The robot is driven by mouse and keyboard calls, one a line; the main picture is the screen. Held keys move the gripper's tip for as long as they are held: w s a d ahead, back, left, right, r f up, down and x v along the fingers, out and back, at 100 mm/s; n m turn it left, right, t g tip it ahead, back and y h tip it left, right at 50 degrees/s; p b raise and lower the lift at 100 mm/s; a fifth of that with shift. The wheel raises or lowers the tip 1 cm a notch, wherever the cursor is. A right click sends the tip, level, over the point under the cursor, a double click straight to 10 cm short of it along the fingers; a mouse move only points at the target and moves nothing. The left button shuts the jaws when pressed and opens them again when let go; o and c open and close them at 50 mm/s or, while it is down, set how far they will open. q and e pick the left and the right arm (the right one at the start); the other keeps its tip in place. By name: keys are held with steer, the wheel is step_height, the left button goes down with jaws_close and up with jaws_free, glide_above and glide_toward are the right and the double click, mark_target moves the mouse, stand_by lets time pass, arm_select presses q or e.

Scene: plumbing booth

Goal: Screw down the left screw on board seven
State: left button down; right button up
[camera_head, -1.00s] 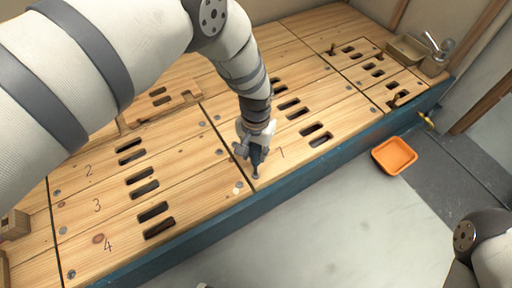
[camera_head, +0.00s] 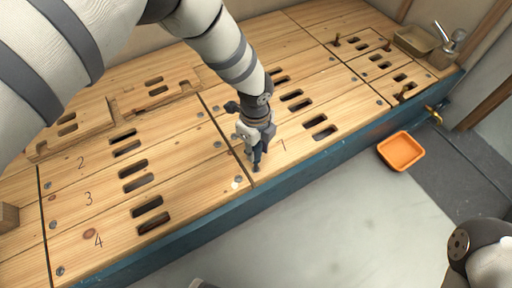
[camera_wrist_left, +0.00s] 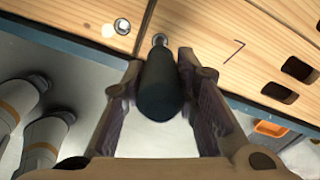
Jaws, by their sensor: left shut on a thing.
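Board seven (camera_head: 284,157) is the light plank marked 7, right of the dark seam in the head view. It also shows in the wrist view (camera_wrist_left: 222,72). Its left screw (camera_wrist_left: 160,39), a round grey head, sits near the seam, just beyond the tool. My left gripper (camera_head: 257,148) is over this end of the board, pointing down. It is shut on a dark screwdriver (camera_wrist_left: 161,88), whose lower end (camera_head: 256,164) is at the screw. I cannot tell whether the tip is seated in it.
Boards 2, 3 and 4 (camera_head: 105,215) lie left of the seam, with slots and screws. An orange tray (camera_head: 401,150) is on the floor to the right. A brass tap (camera_head: 433,114) sticks out from the blue front edge (camera_head: 305,148).

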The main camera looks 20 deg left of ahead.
arm_select(q)
steer(key=shift+r+n, duration=0.3)
steer(key=shift+n, duration=0.3)
step_height(320, 180, up, 8)
steer(key=p, duration=0.5)
steer(key=shift+f, duration=0.2)
arm_select(e)
steer(key=shift+t, duration=0.3)
steer(key=r, duration=0.2)
steer(key=w+r, duration=0.1)
steer(key=r, duration=0.1)
steer(key=shift+r, duration=0.15)
